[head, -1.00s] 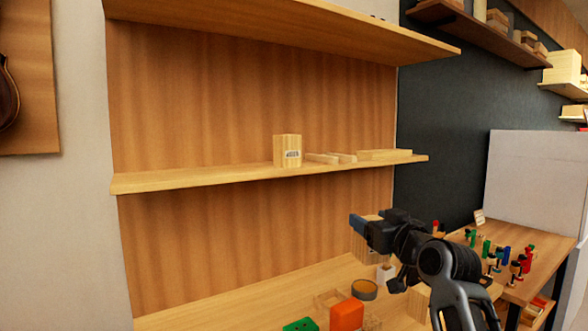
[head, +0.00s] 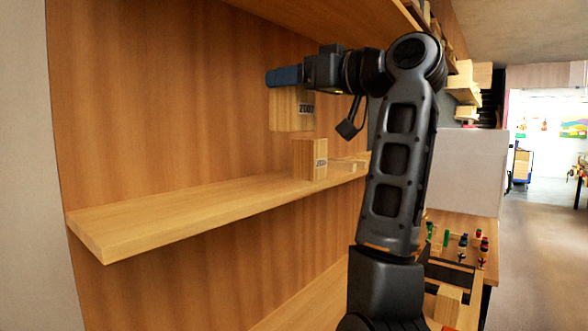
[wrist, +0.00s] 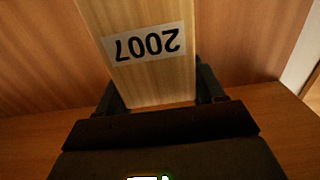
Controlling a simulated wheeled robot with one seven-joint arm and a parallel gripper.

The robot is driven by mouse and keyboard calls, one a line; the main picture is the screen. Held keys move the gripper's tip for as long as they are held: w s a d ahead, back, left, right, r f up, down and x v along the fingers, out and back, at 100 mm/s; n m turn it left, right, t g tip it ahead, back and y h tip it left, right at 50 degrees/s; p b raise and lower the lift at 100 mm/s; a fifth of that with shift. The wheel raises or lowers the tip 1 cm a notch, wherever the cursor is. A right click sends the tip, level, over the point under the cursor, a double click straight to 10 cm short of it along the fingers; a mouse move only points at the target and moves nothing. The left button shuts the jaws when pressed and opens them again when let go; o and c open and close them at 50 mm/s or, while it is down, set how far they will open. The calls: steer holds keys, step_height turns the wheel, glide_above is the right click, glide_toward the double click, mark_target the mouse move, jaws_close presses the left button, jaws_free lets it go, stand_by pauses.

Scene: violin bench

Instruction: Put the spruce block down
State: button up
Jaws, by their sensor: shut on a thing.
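The spruce block (head: 291,112) is a pale wooden block with a label reading 2007. My gripper (head: 284,77) is shut on its upper end and holds it upright in the air, above the middle shelf (head: 170,214). In the wrist view the block (wrist: 150,72) sits between the two fingers of my gripper (wrist: 160,90), its label upside down. A gap shows between the block's lower end and the shelf. The block's far side is hidden.
Another labelled wooden block (head: 310,159) stands on the shelf, just right of and below the held block, with flat pieces (head: 345,163) beyond it. The shelf's left part is clear. An upper shelf (head: 340,16) hangs overhead.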

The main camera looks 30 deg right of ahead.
steer(key=shift+w+a+f+p, duration=0.2)
steer(key=shift+a+f+p, duration=0.3)
steer(key=shift+a+f, duration=1.4)
steer(key=shift+w+a+f+p, duration=0.2)
steer(key=shift+a+f+p, duration=0.3)
steer(key=shift+a+f, duration=1.4)
steer(key=shift+w+a+f+p, duration=0.2)
steer(key=shift+a+f+p, duration=0.3)
steer(key=shift+a+f, duration=1.35)
steer(key=shift+a+r, duration=0.15)
steer(key=shift+a, duration=0.1)
steer(key=o, duration=1.1)
steer(key=shift+s+r, duration=0.1)
steer(key=b+v, duration=0.2)
steer(key=v, duration=0.9)
steer(key=shift+s+d, duration=0.15)
steer(key=shift+s, duration=0.2)
